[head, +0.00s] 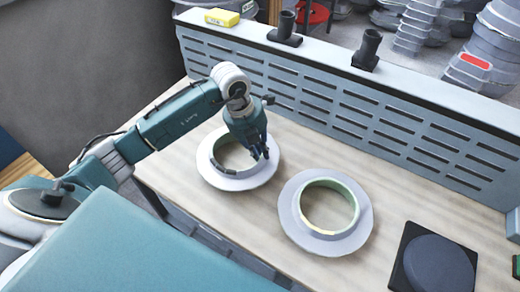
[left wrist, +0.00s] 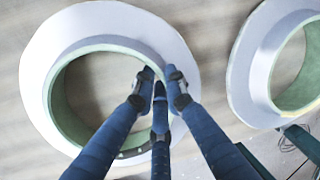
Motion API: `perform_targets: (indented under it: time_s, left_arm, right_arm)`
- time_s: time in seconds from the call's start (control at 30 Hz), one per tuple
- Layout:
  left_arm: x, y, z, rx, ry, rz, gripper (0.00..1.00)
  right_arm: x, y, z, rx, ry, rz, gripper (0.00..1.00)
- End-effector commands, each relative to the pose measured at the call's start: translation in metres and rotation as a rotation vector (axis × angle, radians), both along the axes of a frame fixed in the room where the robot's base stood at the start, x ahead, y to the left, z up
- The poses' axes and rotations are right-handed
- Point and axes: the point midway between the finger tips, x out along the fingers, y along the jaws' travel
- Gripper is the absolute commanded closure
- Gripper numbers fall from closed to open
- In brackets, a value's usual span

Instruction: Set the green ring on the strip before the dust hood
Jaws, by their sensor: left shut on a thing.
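A pale ring (head: 240,182) with a wide flat flange and raised greenish collar lies level at the bench's left part. It also shows in the left wrist view (left wrist: 38,68), its inner wall green. My left gripper (head: 261,152) points down at its right side. In the left wrist view its fingers (left wrist: 160,84) are shut on the ring's collar. I cannot tell whether the ring touches the bench. A second similar ring (head: 291,218), with a clearer green inside, lies to its right. The dust hood (head: 330,100) is the slotted grey panel behind. My right gripper is not in view.
The wooden bench (head: 200,218) has a clear strip between the rings and the hood. A dark round pad (head: 438,265) on a black square lies at the right. A yellow box (head: 222,17) and two dark stubs (head: 285,28) stand on the hood's top ledge.

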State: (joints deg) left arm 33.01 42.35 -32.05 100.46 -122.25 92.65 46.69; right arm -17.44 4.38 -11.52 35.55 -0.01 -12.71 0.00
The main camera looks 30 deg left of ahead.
Motion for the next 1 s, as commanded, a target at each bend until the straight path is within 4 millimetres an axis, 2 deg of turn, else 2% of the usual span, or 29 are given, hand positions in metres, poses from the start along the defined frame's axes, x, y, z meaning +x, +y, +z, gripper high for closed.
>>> perform_targets:
  time_s: [0.3, 0.33, 0.4, 0.77, 0.8, 0.87, 1.0]
  left_arm:
    - [0.001, 0.000, -0.003, 0.000, -0.004, 0.001, 1.00]
    - [0.001, 0.000, -0.002, -0.001, -0.002, 0.000, 0.83]
    - [0.001, 0.000, -0.002, -0.001, -0.002, 0.000, 0.70]
    - [0.001, 0.000, 0.003, -0.001, -0.002, 0.000, 0.70]
    - [0.001, 0.001, 0.005, 0.000, -0.004, 0.001, 0.70]
    - [0.000, 0.003, 0.012, 0.000, -0.006, 0.002, 0.70]
    - [-0.003, 0.009, 0.039, 0.000, -0.009, 0.002, 0.70]
  right_arm:
    - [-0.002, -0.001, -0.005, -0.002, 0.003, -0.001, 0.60]
    - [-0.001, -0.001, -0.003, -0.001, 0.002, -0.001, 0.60]
    - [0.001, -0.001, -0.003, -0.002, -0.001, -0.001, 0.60]
    - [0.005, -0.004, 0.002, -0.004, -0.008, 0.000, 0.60]
    - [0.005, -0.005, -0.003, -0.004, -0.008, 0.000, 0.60]
    - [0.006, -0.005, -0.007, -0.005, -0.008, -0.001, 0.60]
    - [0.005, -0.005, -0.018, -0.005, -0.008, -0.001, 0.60]
